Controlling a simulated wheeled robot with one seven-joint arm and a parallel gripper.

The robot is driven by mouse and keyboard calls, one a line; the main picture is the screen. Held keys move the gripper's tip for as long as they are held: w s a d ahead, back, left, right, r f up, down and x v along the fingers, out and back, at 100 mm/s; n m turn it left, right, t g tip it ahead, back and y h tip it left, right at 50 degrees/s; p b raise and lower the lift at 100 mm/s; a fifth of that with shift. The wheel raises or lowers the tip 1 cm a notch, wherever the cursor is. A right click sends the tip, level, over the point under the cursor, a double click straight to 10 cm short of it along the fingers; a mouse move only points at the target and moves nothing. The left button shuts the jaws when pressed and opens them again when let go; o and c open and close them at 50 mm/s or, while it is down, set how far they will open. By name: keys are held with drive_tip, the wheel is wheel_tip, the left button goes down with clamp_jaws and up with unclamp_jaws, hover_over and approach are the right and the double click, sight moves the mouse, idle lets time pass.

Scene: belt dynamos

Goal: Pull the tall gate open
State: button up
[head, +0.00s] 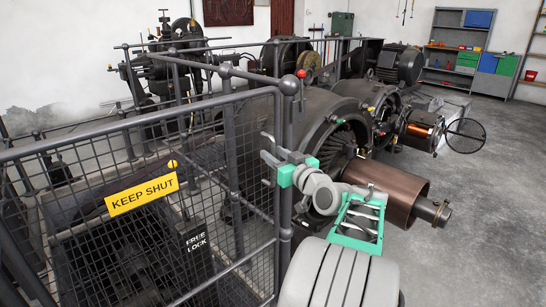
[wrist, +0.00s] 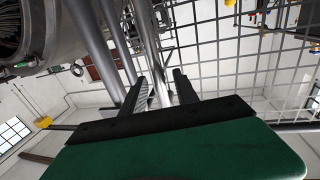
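The tall gate (head: 130,122) is a dark tube frame with wire mesh, across the left of the head view. It carries a yellow KEEP SHUT sign (head: 142,194) and a dark box (head: 194,240) lettered FREE LOCK. It appears closed, its right end beside a grey post (head: 288,210). My gripper (head: 267,147) is at the upright tubes there, fingers pointing left. In the wrist view the two dark fingers (wrist: 159,88) stand apart with a grey upright tube (wrist: 150,50) between them. Whether either finger touches it is unclear.
Large dark dynamos (head: 325,125) stand behind the fence, with a copper-brown drum (head: 390,188) close right of my arm. A wire-guarded wheel (head: 465,135) is farther right. Shelves (head: 460,45) stand at the back wall. The floor at right is clear.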

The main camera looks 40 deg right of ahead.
drive_tip(key=shift+w, duration=0.5)
clamp_jaws()
idle(1.1)
